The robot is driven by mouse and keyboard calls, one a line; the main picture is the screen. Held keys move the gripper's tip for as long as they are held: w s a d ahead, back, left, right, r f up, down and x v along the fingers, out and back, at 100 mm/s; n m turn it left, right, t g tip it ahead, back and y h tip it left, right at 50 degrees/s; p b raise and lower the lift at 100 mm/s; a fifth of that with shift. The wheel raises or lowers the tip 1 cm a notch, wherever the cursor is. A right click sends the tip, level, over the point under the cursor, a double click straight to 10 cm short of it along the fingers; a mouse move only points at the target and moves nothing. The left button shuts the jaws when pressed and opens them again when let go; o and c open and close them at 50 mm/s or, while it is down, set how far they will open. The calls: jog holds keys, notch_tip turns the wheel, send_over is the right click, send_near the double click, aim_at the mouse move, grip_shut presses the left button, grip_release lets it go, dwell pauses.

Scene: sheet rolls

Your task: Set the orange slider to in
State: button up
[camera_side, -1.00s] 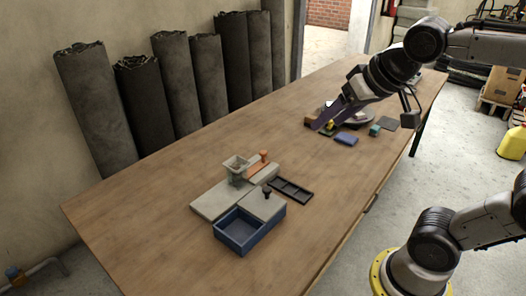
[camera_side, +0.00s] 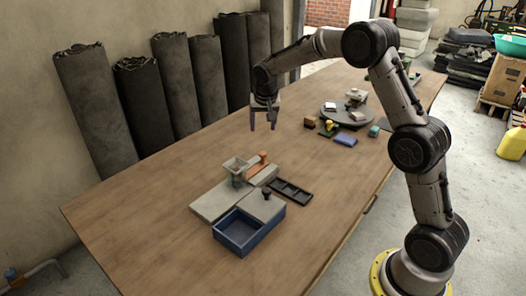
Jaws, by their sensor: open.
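The orange slider (camera_side: 262,156) is a small upright knob at the far end of an orange strip (camera_side: 256,168) on a grey block assembly near the middle of the table. A grey-green hopper (camera_side: 236,170) stands just left of it. My gripper (camera_side: 263,126) points down, open and empty, above the table. It is apart from the slider, up and behind it in the picture. Whether the slider's present place counts as in cannot be told from this view.
A blue open box (camera_side: 240,232) with a dark knob (camera_side: 267,193) beside it sits in front. A black compartment tray (camera_side: 291,191) lies to the right. Farther back are a round dark turntable (camera_side: 345,115), a blue block (camera_side: 345,139) and other small blocks. The table's left part is clear.

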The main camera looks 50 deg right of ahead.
aim_at(263, 153)
jog(key=x, duration=1)
jog(key=s+x, duration=0.1)
jog(key=x, duration=0.4)
jog(key=shift+f, duration=0.1)
grip_shut()
dwell(1.0)
